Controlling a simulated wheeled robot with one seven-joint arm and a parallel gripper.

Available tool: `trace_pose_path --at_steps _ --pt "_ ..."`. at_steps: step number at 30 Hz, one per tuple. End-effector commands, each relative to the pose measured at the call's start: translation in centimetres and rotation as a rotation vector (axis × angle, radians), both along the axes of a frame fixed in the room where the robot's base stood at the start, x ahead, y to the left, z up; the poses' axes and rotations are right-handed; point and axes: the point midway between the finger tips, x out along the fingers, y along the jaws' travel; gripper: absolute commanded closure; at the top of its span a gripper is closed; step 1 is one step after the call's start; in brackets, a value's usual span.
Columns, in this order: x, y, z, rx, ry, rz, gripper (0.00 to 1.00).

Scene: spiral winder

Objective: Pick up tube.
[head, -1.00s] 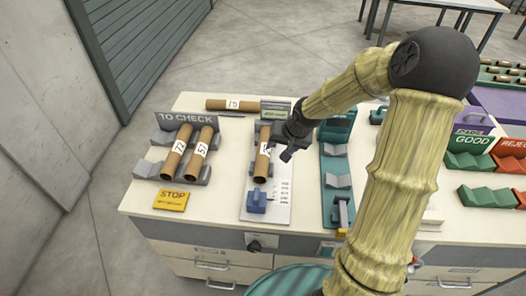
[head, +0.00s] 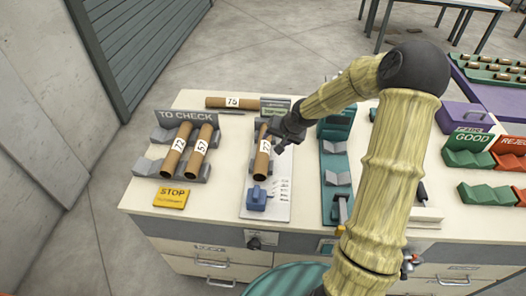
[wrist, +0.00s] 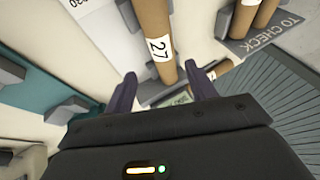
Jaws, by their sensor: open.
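A brown cardboard tube (head: 261,165) with a white label lies on the grey stand of the white-based station left of my arm. In the wrist view this tube (wrist: 156,20) carries the label 27 and runs down toward the gap between my fingers. My gripper (head: 274,141) is at the tube's upper part in the head view and partly hides it. In the wrist view my gripper (wrist: 165,90) is open, with one finger on each side of the tube's line. Whether the fingers touch it cannot be told.
Two labelled tubes (head: 174,150) (head: 200,150) lie in the TO CHECK rack (head: 144,167) at left. Another tube (head: 218,102) lies behind. A teal fixture (head: 336,178) is close at right.

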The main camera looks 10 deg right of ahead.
Motion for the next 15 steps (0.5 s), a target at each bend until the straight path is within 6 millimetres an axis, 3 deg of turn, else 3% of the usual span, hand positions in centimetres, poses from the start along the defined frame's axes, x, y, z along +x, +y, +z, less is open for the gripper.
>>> trace_pose_path --at_steps 9,15 --pt "2.6 1.3 -4.7 0.0 0.001 0.002 0.44" --pt "3.2 1.5 -5.8 -0.001 0.0 0.0 0.44"
